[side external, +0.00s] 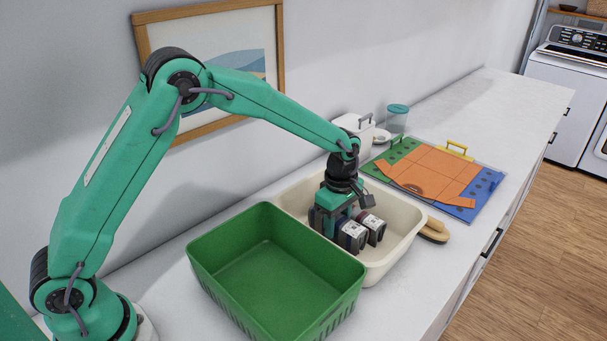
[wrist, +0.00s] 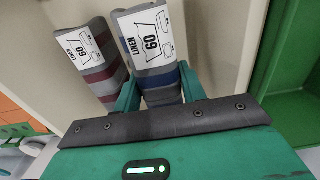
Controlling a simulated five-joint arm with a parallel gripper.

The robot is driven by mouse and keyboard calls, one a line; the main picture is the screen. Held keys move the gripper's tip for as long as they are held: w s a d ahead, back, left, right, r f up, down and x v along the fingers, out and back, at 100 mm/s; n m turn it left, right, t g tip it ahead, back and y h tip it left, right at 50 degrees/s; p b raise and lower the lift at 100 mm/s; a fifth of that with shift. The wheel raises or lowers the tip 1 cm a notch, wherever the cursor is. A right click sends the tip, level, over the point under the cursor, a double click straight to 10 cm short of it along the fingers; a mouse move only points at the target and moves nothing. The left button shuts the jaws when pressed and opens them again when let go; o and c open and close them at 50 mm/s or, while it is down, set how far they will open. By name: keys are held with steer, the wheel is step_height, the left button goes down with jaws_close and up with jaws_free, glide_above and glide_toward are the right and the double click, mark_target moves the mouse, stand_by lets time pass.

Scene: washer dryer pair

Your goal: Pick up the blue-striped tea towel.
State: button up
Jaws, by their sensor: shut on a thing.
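The blue-striped tea towel (wrist: 152,50) is a grey upright bundle with blue bands and a white "LINEN 60" label. It also shows in the side view (side external: 352,236), in the cream tub (side external: 402,246). My gripper (wrist: 159,88) has its green fingers on either side of this towel, shut on it. In the side view my gripper (side external: 334,220) is low inside the tub, pointing down. The fingertips are partly hidden. A similar towel with maroon stripes (wrist: 91,60) stands close beside it, outside the fingers; it also shows in the side view (side external: 373,227).
An empty green crate (side external: 270,270) stands against the tub's near left side. Behind the tub are a white box (side external: 352,127) and a lidded jar (side external: 396,120). An orange cloth (side external: 430,170) lies on a coloured board. A wooden brush (side external: 436,230) lies right of the tub.

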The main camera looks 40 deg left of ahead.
step_height(320, 180, up, 7)
steer(key=shift+f, duration=0.15)
stand_by(0.7)
steer(key=r, duration=0.5)
steer(key=shift+a+r, duration=0.4)
steer(key=shift+o, duration=1)
steer(key=c, duration=0.6)
steer(key=shift+c, duration=0.2)
